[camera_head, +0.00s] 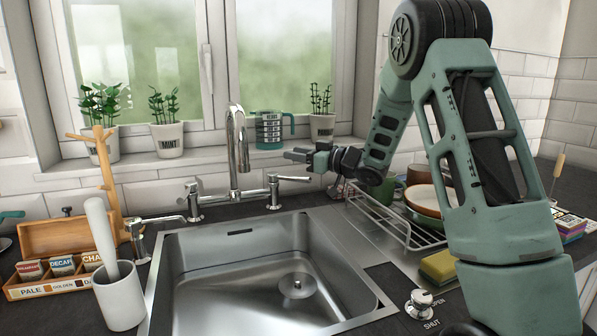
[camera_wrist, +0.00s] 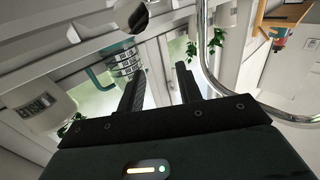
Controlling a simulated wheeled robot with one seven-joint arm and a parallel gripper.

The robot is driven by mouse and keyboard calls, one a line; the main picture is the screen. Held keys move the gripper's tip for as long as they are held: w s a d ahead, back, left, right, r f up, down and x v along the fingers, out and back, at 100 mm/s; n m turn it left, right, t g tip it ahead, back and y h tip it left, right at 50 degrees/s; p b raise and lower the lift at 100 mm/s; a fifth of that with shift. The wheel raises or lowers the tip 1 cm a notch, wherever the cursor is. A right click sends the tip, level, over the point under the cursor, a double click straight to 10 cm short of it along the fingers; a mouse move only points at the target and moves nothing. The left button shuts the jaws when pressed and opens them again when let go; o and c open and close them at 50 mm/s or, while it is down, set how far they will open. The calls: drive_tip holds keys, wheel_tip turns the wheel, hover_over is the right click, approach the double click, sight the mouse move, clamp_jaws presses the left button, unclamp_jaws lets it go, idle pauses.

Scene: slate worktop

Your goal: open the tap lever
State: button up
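The chrome tap (camera_head: 237,150) stands behind the sink with a tall curved spout. Its right lever (camera_head: 292,179) sticks out sideways to the right from a short post. The left post (camera_head: 193,200) stands on the other side. My gripper (camera_head: 292,156) is just above the right lever's outer end, apart from it as far as I can tell. In the wrist view my gripper (camera_wrist: 158,75) has its two dark fingers spread with nothing between them. The spout (camera_wrist: 205,60) curves past on the right. A rounded metal part (camera_wrist: 131,15), perhaps the lever's end, shows at the top.
The steel sink (camera_head: 170,300) lies in front. A teal-handled mug (camera_head: 269,130) and potted herbs (camera_head: 167,135) line the sill behind. A dish rack (camera_head: 395,222) with bowls stands at right. A knob marked open and shut (camera_head: 421,303) sits at front right.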

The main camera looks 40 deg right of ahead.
sight(295, 179)
drive_tip(key=shift+r, duration=1.5)
